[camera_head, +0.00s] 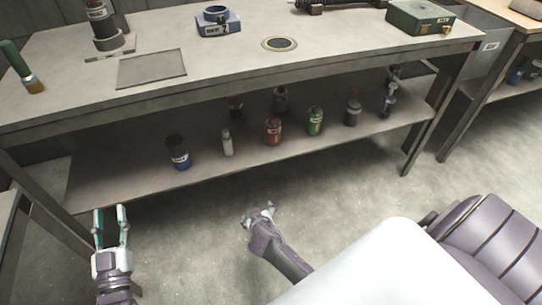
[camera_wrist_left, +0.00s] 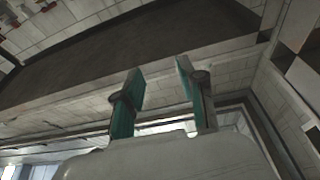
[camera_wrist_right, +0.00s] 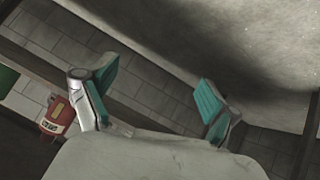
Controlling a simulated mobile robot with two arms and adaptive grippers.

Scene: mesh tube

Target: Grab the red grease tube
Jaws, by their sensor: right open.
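A red container with a label (camera_head: 273,131) stands upright on the lower shelf of the workbench, between a white bottle and a green container. A red container (camera_wrist_right: 57,115) also shows at the left edge of the right wrist view, outside the fingers. My right gripper (camera_head: 262,209) is in front of and below the shelf, apart from the red container. Its fingers are open and empty in the right wrist view (camera_wrist_right: 155,90). My left gripper (camera_head: 109,212) is at the lower left with fingers apart and empty; it also shows open in the left wrist view (camera_wrist_left: 160,75).
The lower shelf (camera_head: 130,186) also holds a blue-labelled can (camera_head: 178,153), a white bottle (camera_head: 227,143), a green container (camera_head: 315,121) and a grey one (camera_head: 352,113). The benchtop (camera_head: 230,64) overhangs it. Bench legs stand at both ends. Floor in front is clear.

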